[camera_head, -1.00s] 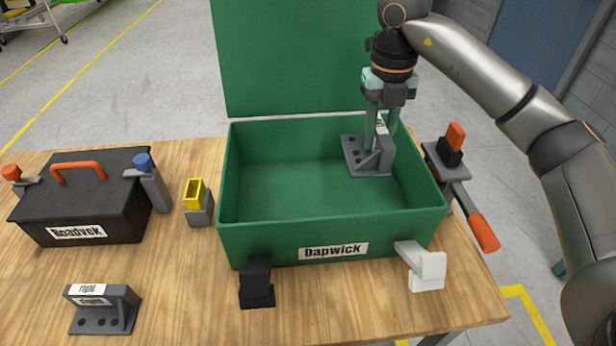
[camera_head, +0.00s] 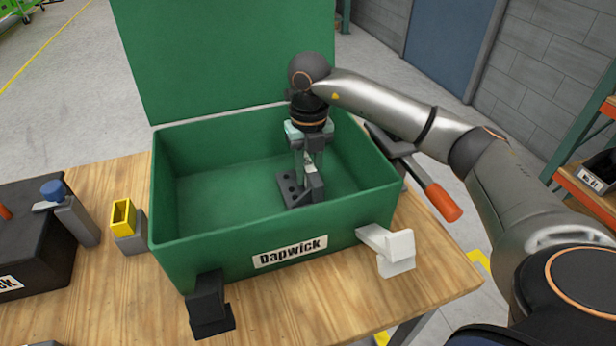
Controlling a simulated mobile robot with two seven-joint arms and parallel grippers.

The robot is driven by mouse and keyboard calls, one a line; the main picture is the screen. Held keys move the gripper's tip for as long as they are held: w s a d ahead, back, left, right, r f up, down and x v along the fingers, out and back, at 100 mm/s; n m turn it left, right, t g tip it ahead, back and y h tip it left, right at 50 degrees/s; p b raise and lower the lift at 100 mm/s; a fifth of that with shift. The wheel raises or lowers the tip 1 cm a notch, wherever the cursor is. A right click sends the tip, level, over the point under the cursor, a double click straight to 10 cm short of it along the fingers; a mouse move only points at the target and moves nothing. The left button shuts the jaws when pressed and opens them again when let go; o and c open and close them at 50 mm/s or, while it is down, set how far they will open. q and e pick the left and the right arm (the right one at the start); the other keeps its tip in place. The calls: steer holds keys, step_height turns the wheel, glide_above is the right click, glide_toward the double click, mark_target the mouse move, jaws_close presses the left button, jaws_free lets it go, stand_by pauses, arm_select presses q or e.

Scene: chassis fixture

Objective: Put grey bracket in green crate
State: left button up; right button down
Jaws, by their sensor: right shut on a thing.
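The green crate (camera_head: 210,250), labelled "Dapwick", stands on the wooden table with its lid up at the back. My right gripper (camera_head: 309,172) reaches down inside the crate and is shut on the grey bracket (camera_head: 291,190). The bracket has a dark base plate with holes and an upright part between the fingers. It is in the right half of the crate, low, at or close to the floor; I cannot tell whether it touches. The fingers hide part of it. My left gripper is not in view.
A black toolbox (camera_head: 35,240) is at the left, with a blue-knobbed clamp (camera_head: 72,210) and a yellow-topped block (camera_head: 124,218) beside it. An orange-handled clamp (camera_head: 440,200) is at the right.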

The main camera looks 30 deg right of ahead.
mark_target(309, 166)
steer(key=shift+f, duration=0.75)
steer(key=shift+f, duration=0.1)
steer(key=c, duration=0.7)
jaws_free()
steer(key=shift+f, duration=0.1)
steer(key=shift+o, duration=0.2)
step_height(309, 166, up, 12)
steer(key=shift+r+p, duration=0.15)
steer(key=shift+p, duration=0.25)
